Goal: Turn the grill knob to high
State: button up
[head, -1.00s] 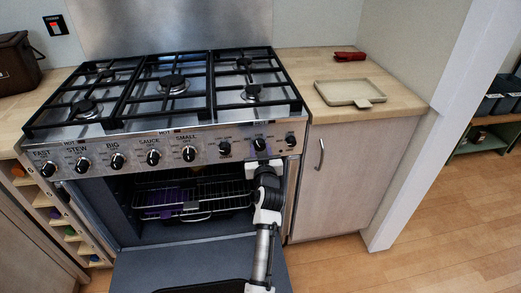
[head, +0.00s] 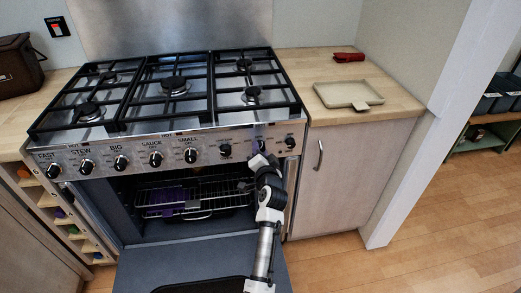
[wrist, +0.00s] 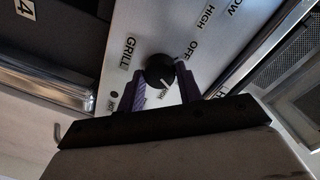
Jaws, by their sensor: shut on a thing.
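The grill knob (wrist: 157,70) is a round black knob on the steel panel, with the word GRILL beside it. Its white mark points down and to the right in the wrist view, towards a partly hidden label by the fingers. My gripper (wrist: 158,80) has its purple fingers shut on the knob, one on each side. In the head view my gripper (head: 259,158) is at the right part of the cooker's knob panel (head: 207,157) and partly hides the knob there.
The oven door (head: 200,262) is open below my arm, with a wire rack (head: 200,196) inside. Other knobs flank my gripper, one on the left (head: 225,151) and one on the right (head: 290,142). A beige tray (head: 347,93) lies on the right counter.

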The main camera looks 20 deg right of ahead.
jog(key=shift+m+y+p, duration=0.3)
jog(key=shift+m+p, duration=0.85)
jog(key=shift+m, duration=2.05)
jog(key=o, duration=1)
jog(key=shift+s, duration=0.1)
jog(key=s+a+b, duration=0.2)
jog(key=s, duration=1.1)
jog(key=shift+s+r, duration=0.25)
jog(key=shift+r, duration=0.15)
